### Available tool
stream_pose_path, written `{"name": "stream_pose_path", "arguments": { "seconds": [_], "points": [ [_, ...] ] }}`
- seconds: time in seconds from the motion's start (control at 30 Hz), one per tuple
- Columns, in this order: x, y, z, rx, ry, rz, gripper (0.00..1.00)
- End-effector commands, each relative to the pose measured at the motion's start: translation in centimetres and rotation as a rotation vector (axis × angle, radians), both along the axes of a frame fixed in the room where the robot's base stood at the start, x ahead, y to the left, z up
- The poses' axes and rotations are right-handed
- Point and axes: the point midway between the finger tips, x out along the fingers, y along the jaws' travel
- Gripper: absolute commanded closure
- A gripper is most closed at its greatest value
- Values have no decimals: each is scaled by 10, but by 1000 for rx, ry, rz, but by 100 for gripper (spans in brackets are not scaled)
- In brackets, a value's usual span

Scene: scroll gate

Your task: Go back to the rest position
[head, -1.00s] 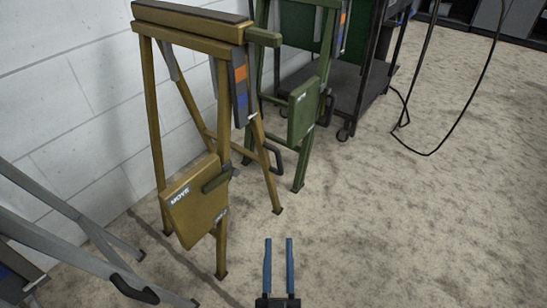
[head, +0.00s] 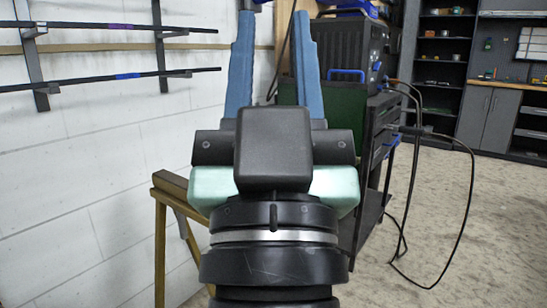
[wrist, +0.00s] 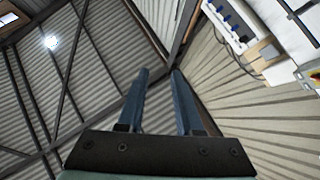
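My gripper (head: 270,60) is raised in front of the head camera, its two blue fingers pointing up and apart. It is open with nothing between the fingers. In the wrist view my gripper (wrist: 158,75) also shows open and empty, aimed up toward the corrugated ceiling (wrist: 100,60). My wrist hides much of the middle of the head view.
A tan sawhorse (head: 165,185) stands at the left behind my wrist, partly hidden. A dark cart (head: 378,150) with hanging cables (head: 470,190) is at the right. Wall racks (head: 130,75) hold long bars at the left. Open floor (head: 470,240) lies to the right.

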Motion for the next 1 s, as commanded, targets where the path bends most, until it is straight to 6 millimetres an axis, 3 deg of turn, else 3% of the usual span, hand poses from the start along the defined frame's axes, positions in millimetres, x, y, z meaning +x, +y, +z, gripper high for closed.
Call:
{"name": "stream_pose_path", "arguments": {
  "seconds": [0.03, 0.07, 0.17, 1.0],
  "points": [
    [-24, 0, 35, 1, -34, 2, 65],
    [-37, 0, 48, 3, -46, 3, 65],
    [-28, 0, 74, 3, -24, 4, 65],
    [-26, 1, 334, 3, -22, 6, 65]
  ]
}}
